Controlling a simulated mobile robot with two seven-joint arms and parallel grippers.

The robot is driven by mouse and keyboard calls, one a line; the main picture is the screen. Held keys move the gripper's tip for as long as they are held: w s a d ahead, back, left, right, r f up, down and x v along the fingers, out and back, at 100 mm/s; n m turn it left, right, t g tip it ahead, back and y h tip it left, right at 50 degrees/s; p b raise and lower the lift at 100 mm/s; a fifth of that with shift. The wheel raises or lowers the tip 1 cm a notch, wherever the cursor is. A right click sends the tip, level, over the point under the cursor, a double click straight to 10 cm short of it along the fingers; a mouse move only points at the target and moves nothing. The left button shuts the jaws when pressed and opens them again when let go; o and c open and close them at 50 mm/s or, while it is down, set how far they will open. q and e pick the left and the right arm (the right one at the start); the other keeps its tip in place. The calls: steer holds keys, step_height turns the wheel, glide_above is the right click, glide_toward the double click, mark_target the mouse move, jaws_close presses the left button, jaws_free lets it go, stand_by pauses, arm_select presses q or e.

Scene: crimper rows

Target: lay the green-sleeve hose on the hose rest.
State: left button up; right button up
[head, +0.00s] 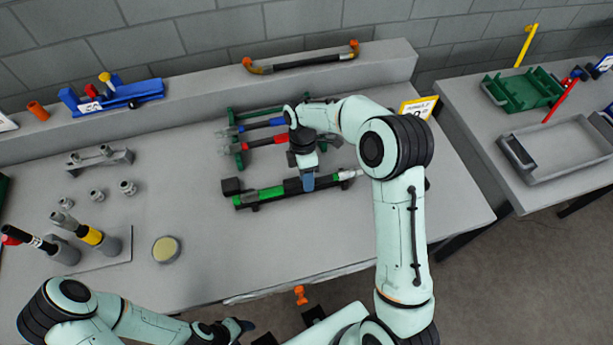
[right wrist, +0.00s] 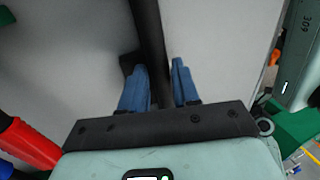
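The green-sleeve hose (head: 272,192) is dark with bright green bands and a pale metal fitting at its right end. It lies along the table on low dark supports, beside a black block (head: 231,186). My right gripper (head: 308,182) is down over its dark right part. In the right wrist view the blue fingers (right wrist: 162,85) stand apart with a black length of hose (right wrist: 148,30) between them; a gap shows by the right finger. My left gripper (head: 232,328) is low at the table's front, its opening unclear. I cannot tell which fixture is the hose rest.
Behind the hose, a green rack (head: 237,150) carries a blue-sleeve hose (head: 262,124) and a red-sleeve hose (head: 265,141). A black bar with orange ends (head: 305,62) is on the back ledge. Fittings and upright tools stand left. The table in front of the hose is clear.

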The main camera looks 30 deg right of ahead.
steer(key=shift+o, duration=1.2)
arm_select(q)
steer(key=w+r+p, duration=0.2)
steer(key=r, duration=0.1)
steer(key=shift+w, duration=0.25)
arm_select(e)
steer(key=v, duration=1.3)
steer(key=shift+r, duration=0.2)
